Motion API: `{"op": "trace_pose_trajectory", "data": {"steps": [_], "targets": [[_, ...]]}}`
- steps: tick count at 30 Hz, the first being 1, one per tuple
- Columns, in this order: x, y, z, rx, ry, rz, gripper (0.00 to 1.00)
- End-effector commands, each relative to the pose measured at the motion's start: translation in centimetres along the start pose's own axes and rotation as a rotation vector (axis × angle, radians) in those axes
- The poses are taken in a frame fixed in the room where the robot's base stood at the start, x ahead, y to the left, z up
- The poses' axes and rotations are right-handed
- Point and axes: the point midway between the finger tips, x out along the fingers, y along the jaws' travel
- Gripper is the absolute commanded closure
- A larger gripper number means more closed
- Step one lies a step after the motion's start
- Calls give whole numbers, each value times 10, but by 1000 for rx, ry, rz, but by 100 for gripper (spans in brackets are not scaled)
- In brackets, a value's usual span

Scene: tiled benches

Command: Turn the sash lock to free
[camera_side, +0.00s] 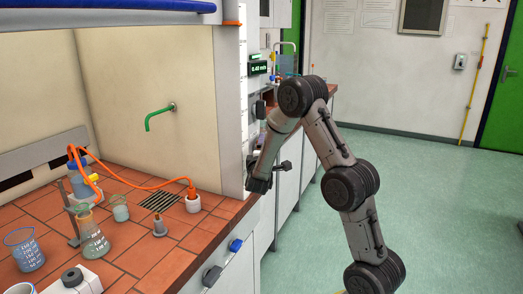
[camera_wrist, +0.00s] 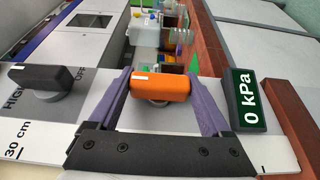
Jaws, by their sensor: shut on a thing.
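An orange bar-shaped knob (camera_wrist: 165,88) sits on a pale panel in the wrist view. A white mark is at its left end, and the bar lies across the picture, nearly level. My gripper (camera_wrist: 163,92) has its purple fingers at the two ends of this knob and is shut on it. I cannot read a label that names it as the sash lock. In the side view my gripper (camera_side: 258,184) is against the front post of the fume hood (camera_side: 229,110), above the bench edge, and the knob is hidden there.
A black knob (camera_wrist: 48,78) marked HIGH and OFF is left of my gripper. A display (camera_wrist: 249,103) reading 0 kPa is at right. Glassware, including a flask (camera_side: 92,240), stands on the tiled bench (camera_side: 150,262). The floor at right is clear.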

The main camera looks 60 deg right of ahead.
Motion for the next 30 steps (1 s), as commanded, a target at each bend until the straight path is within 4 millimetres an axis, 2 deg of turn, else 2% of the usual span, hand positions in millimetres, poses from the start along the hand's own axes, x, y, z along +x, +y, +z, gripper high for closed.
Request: {"op": "trace_pose_trajectory", "data": {"steps": [11, 30], "targets": [[0, 2, 0, 38, 1, -85, 73], [0, 1, -1, 219, 3, -518, 73]]}}
